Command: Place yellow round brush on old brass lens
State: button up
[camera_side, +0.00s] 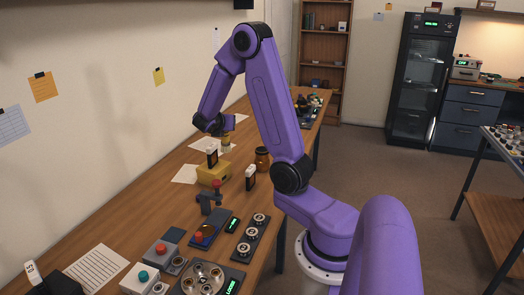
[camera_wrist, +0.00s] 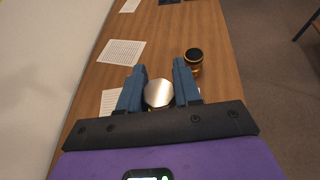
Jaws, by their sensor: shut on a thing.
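My gripper (camera_side: 227,134) is above the bench in the side view. In the wrist view its two blue fingers (camera_wrist: 159,78) are shut on a round thing with a flat silvery top and a thin yellow edge, which looks like the yellow round brush (camera_wrist: 159,94). In the side view the brush shows as a small yellow and pale shape (camera_side: 227,144) under my fingers. I cannot tell whether its lower end touches anything.
A yellow box (camera_side: 213,174) stands nearer the side camera. Paper sheets (camera_wrist: 122,52) lie on the bench. Several small parts and devices fill the near end.

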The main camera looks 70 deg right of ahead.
jog(key=s+d+r+m+g, duration=0.2)
jog(key=s+d+r+g, duration=0.1)
jog(key=s+d, duration=0.85)
jog(key=w+d+f, duration=0.6)
jog(key=d+f, duration=0.6)
jog(key=f, duration=0.1)
jog(key=shift+f, duration=0.1)
jog(key=o, duration=1)
jog(key=shift+o, duration=0.2)
